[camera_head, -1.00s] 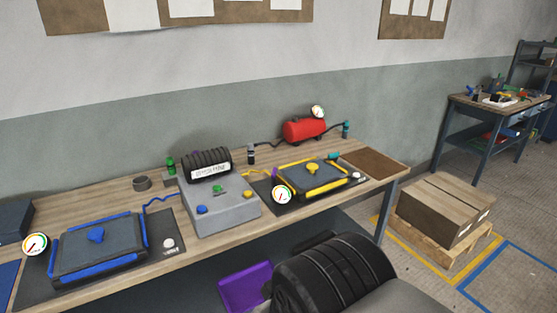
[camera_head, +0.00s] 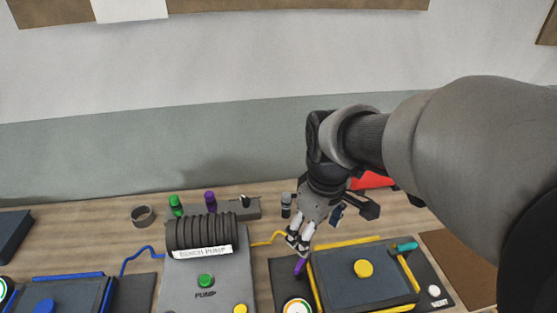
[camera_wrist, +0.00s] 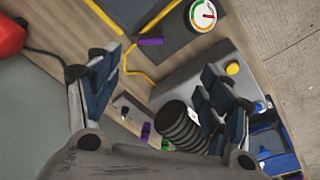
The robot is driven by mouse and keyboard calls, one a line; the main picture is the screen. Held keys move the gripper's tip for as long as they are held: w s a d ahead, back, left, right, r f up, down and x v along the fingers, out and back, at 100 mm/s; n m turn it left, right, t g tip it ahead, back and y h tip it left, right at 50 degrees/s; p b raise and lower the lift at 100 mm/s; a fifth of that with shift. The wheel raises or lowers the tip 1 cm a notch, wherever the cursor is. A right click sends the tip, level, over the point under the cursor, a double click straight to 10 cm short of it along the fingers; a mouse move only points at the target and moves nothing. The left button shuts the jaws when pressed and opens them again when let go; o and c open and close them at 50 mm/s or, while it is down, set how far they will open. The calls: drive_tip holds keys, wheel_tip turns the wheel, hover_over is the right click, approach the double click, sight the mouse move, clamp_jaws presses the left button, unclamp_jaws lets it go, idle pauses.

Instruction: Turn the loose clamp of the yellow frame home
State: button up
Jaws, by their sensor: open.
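The yellow frame (camera_head: 348,242) lies around a dark grey plate (camera_head: 350,280) with a round yellow knob (camera_head: 363,268) on top. A teal clamp handle (camera_head: 405,246) sits at its back right corner. A small purple piece (camera_head: 300,266) is at its back left corner; it also shows in the wrist view (camera_wrist: 151,42). I cannot tell which clamp is loose. My gripper (camera_head: 298,238) is open and empty, fingers pointing down, just above and behind the purple piece in the head view. In the wrist view my gripper (camera_wrist: 165,85) has its fingers wide apart.
The bench pump (camera_head: 215,275) stands left of the frame, joined by a yellow hose (camera_head: 268,238). A gauge (camera_head: 297,308) is at the front left corner. Bottles (camera_head: 210,202) and a red tank (camera_head: 372,180) stand behind. A brown mat (camera_head: 460,262) lies right.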

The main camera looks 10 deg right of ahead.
sight(301, 262)
drive_tip(key=w+f+n+g+p, duration=0.2)
drive_tip(key=w+f+n+p, duration=0.15)
drive_tip(key=w, duration=0.25)
wheel_tip(301, 262, down, 18)
drive_tip(key=b, duration=0.5)
drive_tip(key=shift+a+r, duration=0.15)
drive_tip(key=shift+r, duration=0.1)
drive_tip(key=shift+c, duration=0.6)
drive_tip(key=c, duration=0.9)
